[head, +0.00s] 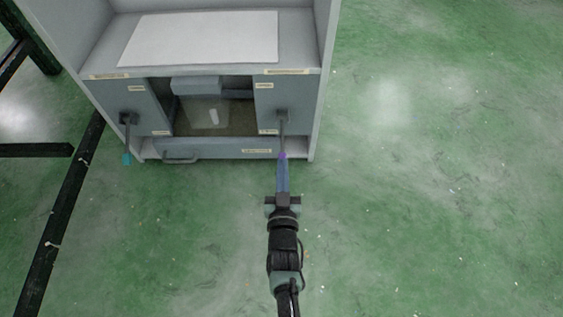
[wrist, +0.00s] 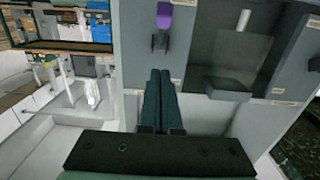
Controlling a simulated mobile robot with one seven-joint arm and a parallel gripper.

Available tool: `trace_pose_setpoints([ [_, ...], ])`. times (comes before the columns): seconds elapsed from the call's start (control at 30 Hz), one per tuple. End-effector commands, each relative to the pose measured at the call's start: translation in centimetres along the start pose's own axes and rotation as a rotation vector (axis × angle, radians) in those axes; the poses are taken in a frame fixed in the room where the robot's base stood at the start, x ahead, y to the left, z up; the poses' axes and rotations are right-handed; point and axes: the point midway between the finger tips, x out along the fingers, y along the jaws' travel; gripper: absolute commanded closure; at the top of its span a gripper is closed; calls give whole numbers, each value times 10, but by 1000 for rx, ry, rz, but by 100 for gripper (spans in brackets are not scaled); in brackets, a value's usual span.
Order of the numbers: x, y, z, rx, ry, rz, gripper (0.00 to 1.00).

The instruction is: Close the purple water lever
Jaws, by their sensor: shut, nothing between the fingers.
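The purple water lever (head: 283,155) is on the cabinet's right front panel in the head view. Its grey stem runs down from a dark mount to a purple end. In the wrist view the purple end (wrist: 164,22) shows at the top, above the fingertips. My gripper (head: 282,169) is shut and empty, its fingers pointing at the cabinet. In the head view its tips meet the lever's purple end, but I cannot tell whether they touch. In the wrist view my gripper (wrist: 160,76) has a gap in the picture between its tips and the lever.
A second lever with a cyan end (head: 127,158) hangs from the left panel. Between the panels is a dark recess with a clear container (head: 207,112). A drawer (head: 220,149) with a handle lies below. Green floor is free to the right.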

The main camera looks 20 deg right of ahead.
Motion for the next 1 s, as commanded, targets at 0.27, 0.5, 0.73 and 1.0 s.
trace_pose_setpoints([
  [0.27,-38,-1,52,-1,-6,-3,100],
  [0.5,-50,0,67,0,-4,-2,100],
  [0.73,-51,0,68,0,-3,-1,100],
  [1.0,-51,0,68,0,-3,-1,100],
])
